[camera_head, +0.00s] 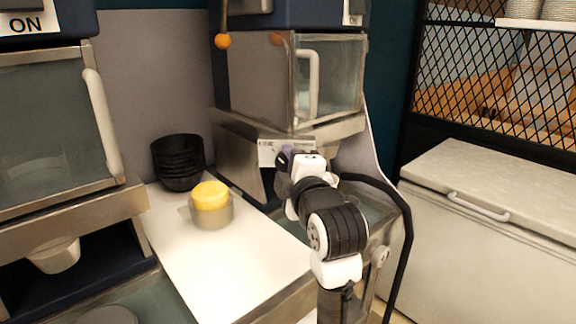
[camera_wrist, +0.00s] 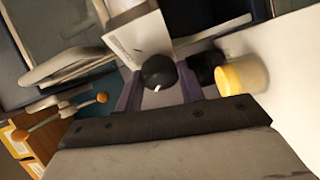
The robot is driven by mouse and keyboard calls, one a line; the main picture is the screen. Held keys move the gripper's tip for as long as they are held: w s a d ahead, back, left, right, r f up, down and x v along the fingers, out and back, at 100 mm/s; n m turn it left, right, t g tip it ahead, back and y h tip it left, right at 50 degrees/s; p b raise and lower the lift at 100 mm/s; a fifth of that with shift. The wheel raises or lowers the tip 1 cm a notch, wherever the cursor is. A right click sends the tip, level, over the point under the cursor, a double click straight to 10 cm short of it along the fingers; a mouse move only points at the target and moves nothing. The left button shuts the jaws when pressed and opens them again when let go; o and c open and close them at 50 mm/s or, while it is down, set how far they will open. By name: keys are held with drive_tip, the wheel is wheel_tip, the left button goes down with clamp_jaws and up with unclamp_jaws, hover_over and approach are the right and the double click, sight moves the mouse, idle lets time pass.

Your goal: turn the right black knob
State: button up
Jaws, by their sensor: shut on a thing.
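A round black knob (camera_wrist: 158,72) with a white mark sits on the pale panel of the right-hand machine. In the wrist view the purple fingers of my gripper (camera_wrist: 158,90) stand on either side of it, and my gripper is shut on it. In the head view my gripper (camera_head: 289,152) reaches the white panel (camera_head: 268,153) below the glass-fronted box. There the dark knob (camera_head: 282,161) shows only in part, beside the white wrist. My arm hides the rest of the panel.
A stack of black bowls (camera_head: 178,160) and a metal container with a yellow top (camera_head: 211,204) stand on the white counter (camera_head: 235,265) left of my arm. A left machine (camera_head: 45,120) stands further left. A white chest (camera_head: 480,225) stands at right.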

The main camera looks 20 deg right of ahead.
drive_tip(key=o, duration=1)
drive_tip(key=shift+d, duration=0.1)
drive_tip(key=shift+c, duration=0.2)
drive_tip(key=s+b, duration=0.5)
drive_tip(key=s, duration=0.8)
drive_tip(key=shift+s+a, duration=0.4)
